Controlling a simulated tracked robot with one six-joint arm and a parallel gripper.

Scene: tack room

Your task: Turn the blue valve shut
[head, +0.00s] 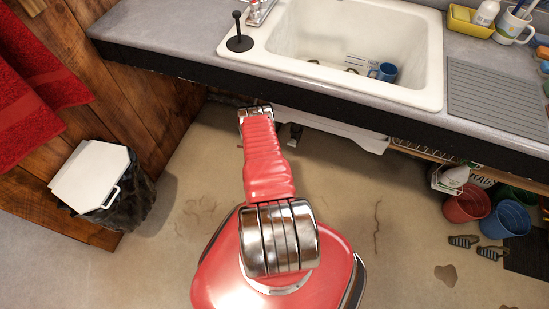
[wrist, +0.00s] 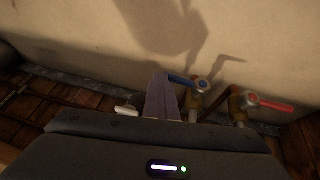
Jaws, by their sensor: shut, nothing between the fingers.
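The blue valve lever (wrist: 183,79) shows in the wrist view, right of centre, on a brass body with a pale round hub. The lever points left from its hub, slightly tilted. My gripper (wrist: 161,76) is shut and empty, its dark fingers reaching up from the bottom of the wrist view. The fingertips are at the lever's left end; I cannot tell whether they touch it. In the head view the valve and the gripper are hidden below the counter.
A red valve lever (wrist: 270,104) sits close by on the right, pointing right. A pale wall (wrist: 90,45) is behind the valves. In the head view, the counter edge (head: 180,66) and white sink (head: 345,89) are above my arm. A lidded bin (head: 100,180) stands left.

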